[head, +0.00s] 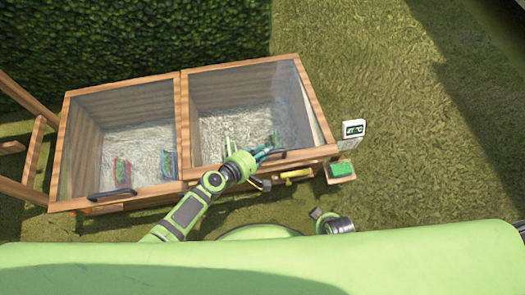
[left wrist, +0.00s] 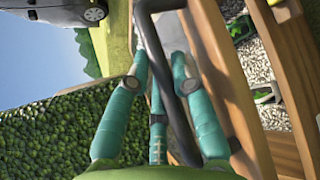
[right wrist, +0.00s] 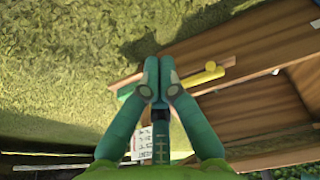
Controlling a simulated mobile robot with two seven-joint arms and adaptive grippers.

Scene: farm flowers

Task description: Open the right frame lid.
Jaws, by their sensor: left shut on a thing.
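The right frame (head: 187,125) is a wooden box with a clear glazed lid over pale gravel. Its dark bar handle (head: 277,155) is at the front edge. My left gripper (head: 262,154) is at this handle; in the left wrist view its teal fingers (left wrist: 158,80) are shut on the dark handle (left wrist: 150,40). How far the lid is raised is hard to tell. My right gripper shows in the right wrist view (right wrist: 158,75), with its fingertips together and nothing visible between them, near the frame's wooden front. In the head view I cannot make out its fingers.
The left frame (head: 66,150) adjoins it, lid down, with its own dark handle (head: 110,193). A yellow-handled thing (head: 298,174) is at the right frame's front. A green block (head: 341,169) lies on a small side shelf, near a thermometer display (head: 353,129). A hedge stands behind; grass lies right.

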